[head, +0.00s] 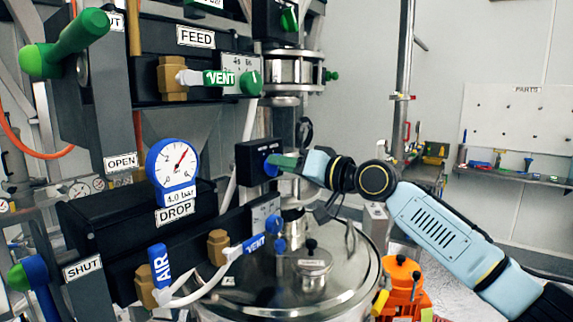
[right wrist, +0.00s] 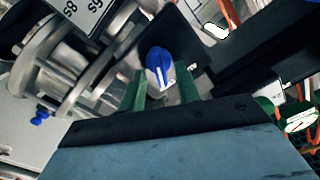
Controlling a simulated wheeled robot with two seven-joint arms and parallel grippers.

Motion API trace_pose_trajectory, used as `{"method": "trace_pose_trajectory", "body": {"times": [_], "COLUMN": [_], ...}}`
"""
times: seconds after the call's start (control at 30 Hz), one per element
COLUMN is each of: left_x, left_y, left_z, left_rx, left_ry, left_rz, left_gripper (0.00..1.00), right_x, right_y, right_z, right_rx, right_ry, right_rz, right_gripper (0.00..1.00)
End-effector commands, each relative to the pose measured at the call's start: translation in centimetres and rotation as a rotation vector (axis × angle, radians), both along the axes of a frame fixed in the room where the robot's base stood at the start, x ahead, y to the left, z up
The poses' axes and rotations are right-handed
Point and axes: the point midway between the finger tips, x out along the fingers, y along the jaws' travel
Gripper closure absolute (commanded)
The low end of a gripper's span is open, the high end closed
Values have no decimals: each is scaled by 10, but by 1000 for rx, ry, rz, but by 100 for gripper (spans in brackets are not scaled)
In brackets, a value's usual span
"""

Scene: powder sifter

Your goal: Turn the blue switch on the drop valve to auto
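The blue switch (head: 271,165) sits on a black box (head: 247,158) at the drop valve, left of my right gripper (head: 284,162). In the right wrist view the blue knob (right wrist: 158,66) has a white mark and lies between and just beyond the tips of the green fingers (right wrist: 164,82). The fingers are apart, with a visible gap at the knob's right side. In the head view the gripper partly covers the switch, and the box's label is too small to read. My left gripper is not in view.
The drop gauge (head: 179,170) and blue-tipped vent lever (head: 246,245) stand left of and below the switch. A steel vessel lid (head: 340,285) lies below my right arm. An orange object (head: 401,285) stands right of the vessel. A feed valve with a green vent handle (head: 219,78) is above.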

Motion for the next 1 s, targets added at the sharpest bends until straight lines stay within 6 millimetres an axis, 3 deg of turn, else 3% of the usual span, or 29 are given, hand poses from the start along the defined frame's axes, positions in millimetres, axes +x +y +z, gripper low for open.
{"method": "trace_pose_trajectory", "body": {"times": [0.1, 0.33, 0.67, 1.0], "left_x": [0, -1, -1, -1], "left_y": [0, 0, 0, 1], "left_z": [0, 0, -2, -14], "left_rx": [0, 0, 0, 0], "left_ry": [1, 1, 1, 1], "left_rz": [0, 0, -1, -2], "left_gripper": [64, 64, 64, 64], "right_x": [0, 0, 0, -1], "right_y": [0, 0, 0, 1], "right_z": [0, 0, 0, -1], "right_rx": [0, 0, -10, -117], "right_ry": [0, 0, -14, -163], "right_rz": [0, 0, 0, 0], "right_gripper": [70, 100, 100, 100]}}
